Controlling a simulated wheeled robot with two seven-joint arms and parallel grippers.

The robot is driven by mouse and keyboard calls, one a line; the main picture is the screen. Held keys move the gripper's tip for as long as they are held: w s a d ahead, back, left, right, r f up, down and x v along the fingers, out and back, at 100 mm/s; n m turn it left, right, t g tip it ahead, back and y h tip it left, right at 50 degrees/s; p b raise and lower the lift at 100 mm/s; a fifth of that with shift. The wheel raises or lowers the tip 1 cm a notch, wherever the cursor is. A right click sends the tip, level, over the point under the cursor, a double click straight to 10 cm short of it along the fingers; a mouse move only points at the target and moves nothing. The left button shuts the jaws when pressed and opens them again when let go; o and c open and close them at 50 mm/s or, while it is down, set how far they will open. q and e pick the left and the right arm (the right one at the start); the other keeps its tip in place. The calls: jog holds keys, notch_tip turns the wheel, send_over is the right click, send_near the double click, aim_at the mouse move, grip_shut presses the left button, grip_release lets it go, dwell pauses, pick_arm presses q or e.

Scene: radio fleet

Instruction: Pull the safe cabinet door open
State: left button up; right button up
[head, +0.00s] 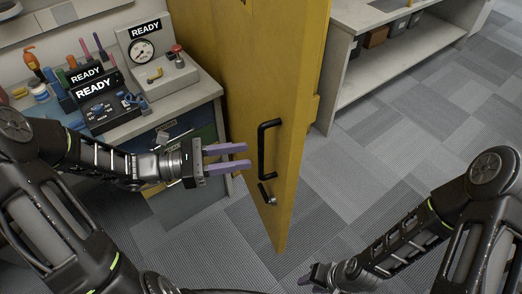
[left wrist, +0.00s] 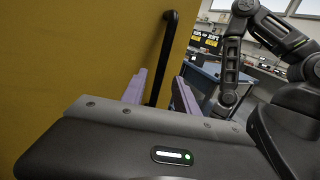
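The yellow cabinet door (head: 240,70) stands upright in the middle of the head view, its narrow edge turned toward me. A black bar handle (head: 262,150) is on its face near that edge, with a small lever and lock (head: 267,193) below. My left gripper (head: 246,158) is open just left of the handle, fingers pointing at it. In the left wrist view the handle (left wrist: 166,50) shows between the two purple fingers (left wrist: 160,92); I cannot tell whether they touch it.
A workbench (head: 185,103) on the left bears a gauge box (head: 155,60), READY signs and tools, close to my left arm. A grey shelf unit (head: 350,75) stands behind the door at right. The carpeted floor (head: 400,140) right of the door is clear.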

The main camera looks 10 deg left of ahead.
aim_at(261, 153)
pick_arm(q)
jog(key=x, duration=0.5)
jog(key=shift+w+d+p, duration=0.1)
jog(key=shift+d+p, duration=0.25)
jog(key=shift+c, duration=0.5)
grip_shut()
dwell(0.6)
